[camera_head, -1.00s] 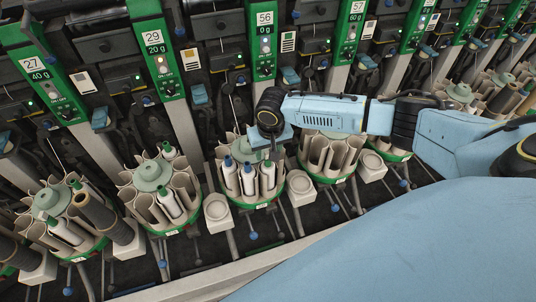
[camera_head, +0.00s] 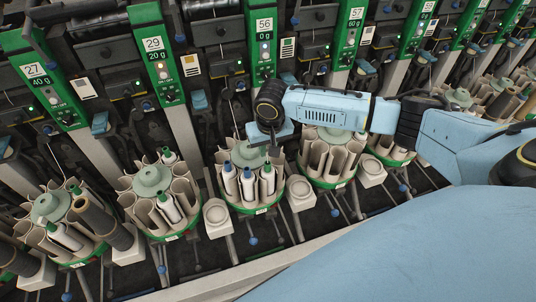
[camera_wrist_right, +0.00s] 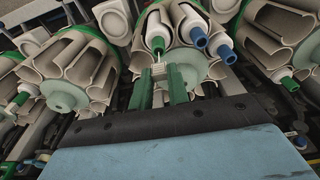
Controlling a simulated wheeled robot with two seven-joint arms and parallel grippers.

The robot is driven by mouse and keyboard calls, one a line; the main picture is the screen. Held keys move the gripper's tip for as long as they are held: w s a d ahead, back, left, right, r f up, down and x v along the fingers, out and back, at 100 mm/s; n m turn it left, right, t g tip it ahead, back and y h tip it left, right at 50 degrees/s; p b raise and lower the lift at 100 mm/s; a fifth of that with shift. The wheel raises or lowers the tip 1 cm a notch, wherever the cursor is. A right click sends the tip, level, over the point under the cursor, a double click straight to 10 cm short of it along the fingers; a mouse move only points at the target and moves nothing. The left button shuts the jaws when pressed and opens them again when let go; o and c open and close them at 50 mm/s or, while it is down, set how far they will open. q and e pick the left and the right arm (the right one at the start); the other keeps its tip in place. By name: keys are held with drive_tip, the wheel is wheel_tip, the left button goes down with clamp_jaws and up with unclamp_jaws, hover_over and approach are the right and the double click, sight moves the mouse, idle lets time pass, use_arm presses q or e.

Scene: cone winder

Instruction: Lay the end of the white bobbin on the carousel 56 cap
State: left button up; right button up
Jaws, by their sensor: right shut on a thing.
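The carousel labelled 56 (camera_head: 258,207) stands below the 56 panel, with its pale green cap (camera_head: 243,155) in the middle, partly hidden by my right arm. Bobbins stand in its pockets, two with blue tips and one white bobbin with a green tip (camera_head: 267,180). My right gripper (camera_head: 272,148) is above the cap, pointing down. In the right wrist view, the narrow fingers (camera_wrist_right: 161,80) are in front of the cap (camera_wrist_right: 200,68), near the green-tipped bobbin (camera_wrist_right: 158,38). They are shut; a thin pale strand seems to run from that bobbin's tip to them. My left gripper is out of view.
Neighbouring carousels stand close on the left (camera_head: 157,215) and right (camera_head: 328,165), holding tubes and bobbins. Pale square cups (camera_head: 216,216) sit between them. The winder panels (camera_head: 262,50) and dark machinery rise behind. A pale rail runs along the front.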

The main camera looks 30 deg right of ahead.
wheel_tip(320, 180, up, 6)
drive_tip(key=shift+r, duration=0.3)
wheel_tip(320, 180, up, 3)
drive_tip(key=p, duration=0.5)
drive_tip(key=shift+f, duration=0.1)
idle(0.3)
